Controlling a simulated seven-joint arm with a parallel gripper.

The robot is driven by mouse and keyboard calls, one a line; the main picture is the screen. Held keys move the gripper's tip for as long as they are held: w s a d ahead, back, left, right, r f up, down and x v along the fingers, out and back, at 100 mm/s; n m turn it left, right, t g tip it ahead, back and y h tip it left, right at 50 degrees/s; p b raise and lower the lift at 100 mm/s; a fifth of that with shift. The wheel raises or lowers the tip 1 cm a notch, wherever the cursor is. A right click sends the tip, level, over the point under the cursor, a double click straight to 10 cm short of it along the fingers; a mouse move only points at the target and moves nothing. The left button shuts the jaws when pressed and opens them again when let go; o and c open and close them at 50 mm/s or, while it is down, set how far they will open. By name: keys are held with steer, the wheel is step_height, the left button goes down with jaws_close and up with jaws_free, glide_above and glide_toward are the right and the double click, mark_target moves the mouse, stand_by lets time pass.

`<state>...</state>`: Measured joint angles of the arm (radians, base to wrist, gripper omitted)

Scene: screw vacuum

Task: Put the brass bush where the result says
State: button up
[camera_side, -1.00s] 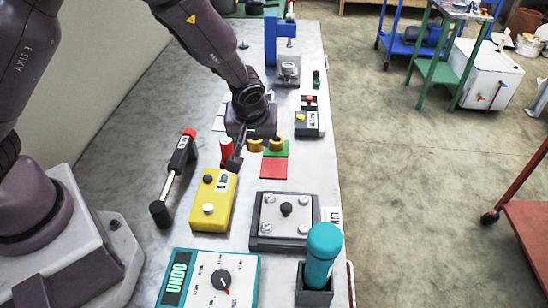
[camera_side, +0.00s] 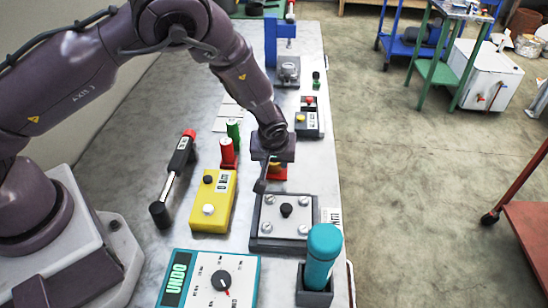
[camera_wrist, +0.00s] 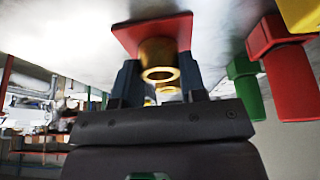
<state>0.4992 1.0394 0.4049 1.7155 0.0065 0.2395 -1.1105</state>
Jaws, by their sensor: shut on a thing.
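A brass bush (camera_wrist: 158,62) sits between the fingers of my gripper (camera_wrist: 160,82), which is shut on it, its hollow end toward the wrist camera. It is over the red square pad (camera_wrist: 132,36); I cannot tell if it touches. In the side view my gripper (camera_side: 272,172) hides most of the bush and pad. More brass shows behind the held bush in the wrist view, partly hidden. The teal meter (camera_side: 210,283) has a dial and a green display (camera_side: 177,279) that seems to read "UNDO". The green pad is hidden.
A red post (camera_side: 228,154) and a green post (camera_side: 234,131) stand left of my gripper. A yellow button box (camera_side: 213,201) and a grey plate with screws (camera_side: 286,222) are near it. A teal cylinder (camera_side: 322,254) stands in a dark holder at the front right.

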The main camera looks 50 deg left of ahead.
steer(key=shift+f, duration=0.15)
steer(key=o, duration=1.1)
steer(key=s+r+m+h, duration=0.1)
steer(key=s+r, duration=0.3)
steer(key=r, duration=0.7)
steer(key=s+r+m+h, duration=0.1)
steer(key=s+r, duration=0.3)
steer(key=r, duration=0.6)
steer(key=s+a+r+m+t, duration=0.1)
steer(key=s+r+m, duration=0.2)
steer(key=s+r, duration=0.3)
steer(key=s+a+r+m+t+h, duration=0.1)
steer(key=s+r+m, duration=0.3)
steer(key=s, duration=0.8)
step_height(320, 180, up, 3)
steer(key=shift+a+f, duration=0.15)
steer(key=shift+a, duration=0.4)
